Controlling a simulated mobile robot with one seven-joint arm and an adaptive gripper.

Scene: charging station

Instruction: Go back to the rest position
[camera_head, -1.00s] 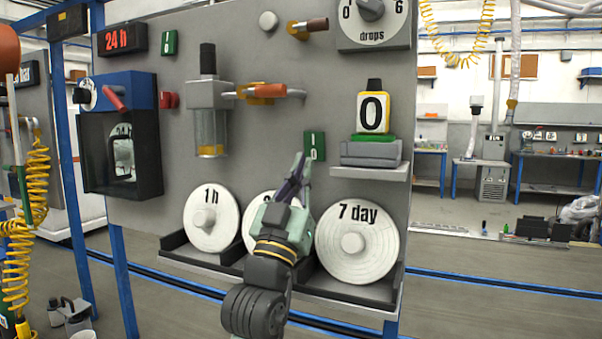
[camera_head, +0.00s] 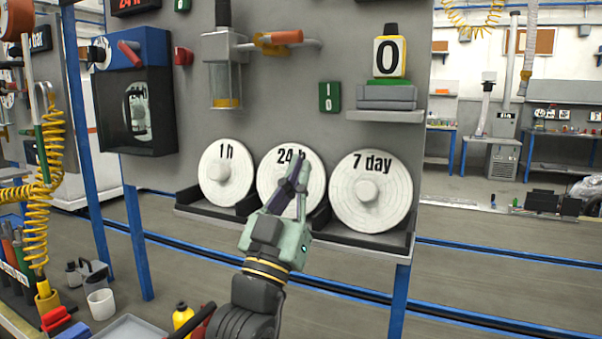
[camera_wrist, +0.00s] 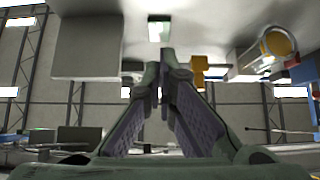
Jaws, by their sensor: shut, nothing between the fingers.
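My gripper (camera_head: 298,178) is in front of the panel's lower part in the head view. Its fingers point up and overlap the 24 h disc (camera_head: 279,161), hiding part of it; I cannot tell the exact gap. The fingertips meet and nothing is between them. The wrist view shows the fingers (camera_wrist: 165,65) closing to a point, with the panel above. The 1 h disc (camera_head: 224,192) stands to the left and the 7 day disc (camera_head: 385,205) to the right. All three discs sit in the rack.
The rack (camera_head: 395,240) juts from the grey panel. A shelf (camera_head: 375,116) holds a yellow counter reading 0 (camera_head: 389,53). A glass-bowl unit (camera_head: 225,82) and a dark box (camera_head: 160,110) stick out. At lower left are a white cup (camera_head: 101,303) and yellow hoses (camera_head: 45,170). Open floor lies right.

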